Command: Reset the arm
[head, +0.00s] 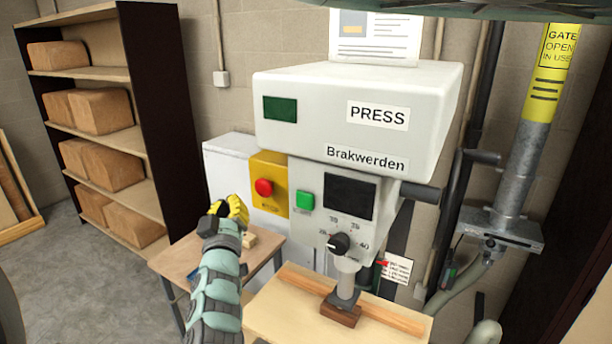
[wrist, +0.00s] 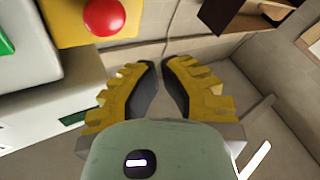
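My gripper (head: 236,205) has yellow, ridged fingers with dark inner pads. In the head view it is raised over the small wooden table, left of the press (head: 360,110) and just left of and below the red button (head: 264,187) on its yellow panel. In the wrist view my gripper (wrist: 163,72) is empty. Its fingers lean inward with a narrow gap between the tips, so it is partly open. The red button also shows at the top left of the wrist view (wrist: 103,16), apart from the fingers. My arm reaches up from the bottom of the head view.
The wooden table (head: 180,257) carries a small wood block (head: 249,240). The press plunger stands over a dark block (head: 341,315) and a long wooden strip (head: 390,317) on the right bench. A shelf (head: 150,110) with cardboard boxes stands left; grey floor (head: 85,280) is open before it.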

